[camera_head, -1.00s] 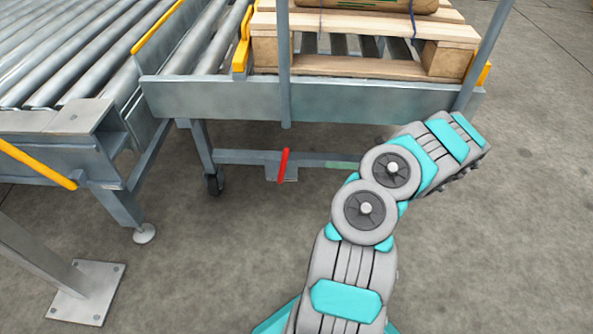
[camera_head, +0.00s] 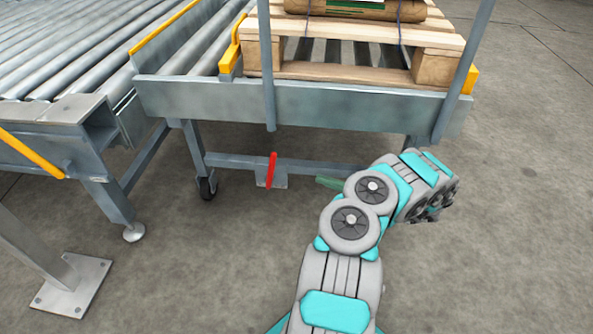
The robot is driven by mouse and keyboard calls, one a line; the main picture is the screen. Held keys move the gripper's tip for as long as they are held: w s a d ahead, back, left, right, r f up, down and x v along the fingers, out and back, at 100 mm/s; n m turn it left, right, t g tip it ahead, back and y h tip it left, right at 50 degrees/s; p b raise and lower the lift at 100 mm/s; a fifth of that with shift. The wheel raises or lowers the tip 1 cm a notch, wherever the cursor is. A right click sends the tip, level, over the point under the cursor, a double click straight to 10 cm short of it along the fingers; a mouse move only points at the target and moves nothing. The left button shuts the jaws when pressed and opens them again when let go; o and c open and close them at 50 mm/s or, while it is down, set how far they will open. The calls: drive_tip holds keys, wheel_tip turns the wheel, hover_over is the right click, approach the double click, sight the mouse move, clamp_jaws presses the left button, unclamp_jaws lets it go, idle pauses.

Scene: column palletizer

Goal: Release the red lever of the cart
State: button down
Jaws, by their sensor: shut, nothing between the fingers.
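The red lever (camera_head: 272,170) stands nearly upright, tilted slightly, on a small grey bracket (camera_head: 264,180) on the cart's low crossbar (camera_head: 225,159). The grey cart (camera_head: 190,99) carries a wooden pallet and stands against the roller conveyor. My grey and teal arm reaches up from the bottom of the view, to the right of the lever, and bends right at its joints. The arm is apart from the lever in the picture. My gripper's fingers cannot be made out; the arm's end links hide them or they are out of sight.
The wooden pallet (camera_head: 350,71) bears a brown load (camera_head: 360,8). The roller conveyor (camera_head: 75,50) and its leg (camera_head: 110,200) stand at left, with a post on a bolted plate (camera_head: 73,290) nearer. A caster (camera_head: 207,187) is left of the lever. Floor at right is clear.

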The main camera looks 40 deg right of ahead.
sight(273, 160)
drive_tip(key=b+x, duration=0.1)
drive_tip(key=x, duration=1.2)
drive_tip(key=shift+w+a, duration=0.2)
drive_tip(key=shift+w, duration=0.15)
drive_tip(key=shift+r, duration=0.15)
drive_tip(key=w+a+g+p, duration=0.1)
drive_tip(key=p, duration=0.1)
drive_tip(key=w+a+r+g+h+p, duration=0.1)
drive_tip(key=p, duration=0.1)
drive_tip(key=w+a+r+n+g+h+p, duration=0.1)
drive_tip(key=p, duration=0.2)
drive_tip(key=shift+w+r+g, duration=0.15)
drive_tip(key=shift+w+g, duration=0.15)
drive_tip(key=shift+w+a+f+g+h+p, duration=0.25)
drive_tip(key=shift+w+a+g+h+p, duration=0.15)
drive_tip(key=shift+w+a+g+p, duration=0.4)
drive_tip(key=shift+w+a+f+g+h+p, duration=0.2)
drive_tip(key=shift+w+a+g+h+p, duration=0.25)
drive_tip(key=shift+p, duration=0.55)
drive_tip(key=shift+w+f, duration=0.1)
